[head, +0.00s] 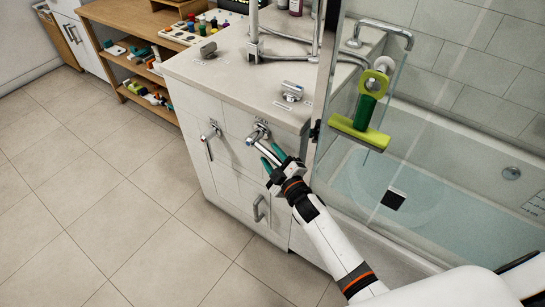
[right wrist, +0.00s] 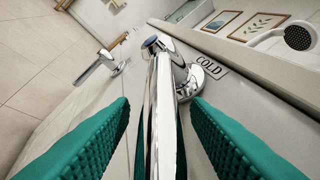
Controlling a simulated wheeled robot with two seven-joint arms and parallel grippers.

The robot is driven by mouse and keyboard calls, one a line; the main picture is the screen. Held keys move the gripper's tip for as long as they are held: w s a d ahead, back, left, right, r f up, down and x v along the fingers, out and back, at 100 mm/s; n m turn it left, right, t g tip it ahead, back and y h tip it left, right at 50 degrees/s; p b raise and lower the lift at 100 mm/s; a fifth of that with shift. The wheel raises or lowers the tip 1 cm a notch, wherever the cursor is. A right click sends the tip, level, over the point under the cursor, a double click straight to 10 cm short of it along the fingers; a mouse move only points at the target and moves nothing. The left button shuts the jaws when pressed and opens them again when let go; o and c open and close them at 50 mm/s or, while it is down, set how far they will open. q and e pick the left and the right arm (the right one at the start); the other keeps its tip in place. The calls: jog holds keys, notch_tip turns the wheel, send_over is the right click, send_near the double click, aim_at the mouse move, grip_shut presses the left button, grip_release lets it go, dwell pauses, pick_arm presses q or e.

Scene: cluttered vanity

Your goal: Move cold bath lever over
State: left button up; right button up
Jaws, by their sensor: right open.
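The cold bath lever (head: 258,132) is a chrome handle on the front face of the white vanity cabinet. In the right wrist view the cold lever (right wrist: 164,85) runs lengthwise between my teal fingers, beside a label reading COLD (right wrist: 208,66). My right gripper (head: 272,159) is open around the lever's outer end, with a finger on either side. In the right wrist view a gap shows between the lever and each finger of the right gripper (right wrist: 160,112). My left gripper is not in view.
A second chrome lever (head: 208,142) is on the same cabinet face, to the left. A drawer handle (head: 258,208) sits below. A glass panel with a green and yellow squeegee (head: 365,113) stands right, before the bathtub (head: 430,180). Open tiled floor (head: 110,210) lies left.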

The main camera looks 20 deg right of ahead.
grip_shut()
jog(key=shift+f, duration=0.1)
dwell(0.3)
